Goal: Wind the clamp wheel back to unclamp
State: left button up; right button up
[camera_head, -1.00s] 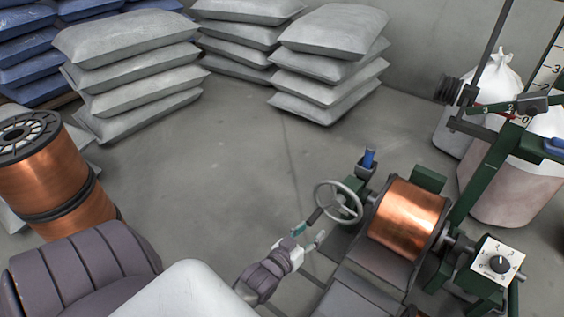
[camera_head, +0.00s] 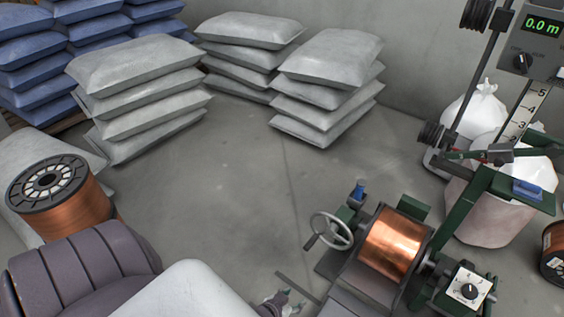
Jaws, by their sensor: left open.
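The clamp wheel (camera_head: 331,231) is a grey spoked handwheel with a crank handle (camera_head: 309,242) on its lower left. It sits on the left end of a green stand that carries a copper spool (camera_head: 394,244). My left gripper (camera_head: 286,305) is at the bottom edge of the picture, partly cut off. It is open and apart from the wheel, below and to the left of it. My right gripper is not in view.
A blue-topped clamp part (camera_head: 358,192) stands behind the wheel. A dial box (camera_head: 467,289) and a green frame with a measuring scale (camera_head: 521,118) are on the right. A large copper spool (camera_head: 75,209) stands left. Stacked grey sacks (camera_head: 325,92) line the back. Open floor lies left of the wheel.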

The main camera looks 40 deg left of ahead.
pick_arm(q)
jog(key=s+d+g+p, duration=0.1)
jog(key=s+g+p, duration=0.1)
jog(key=s+p, duration=0.2)
jog(key=shift+s+m+p, duration=0.3)
jog(key=shift+s+p, duration=0.1)
jog(key=shift+s, duration=0.6)
jog(key=shift+c, duration=0.2)
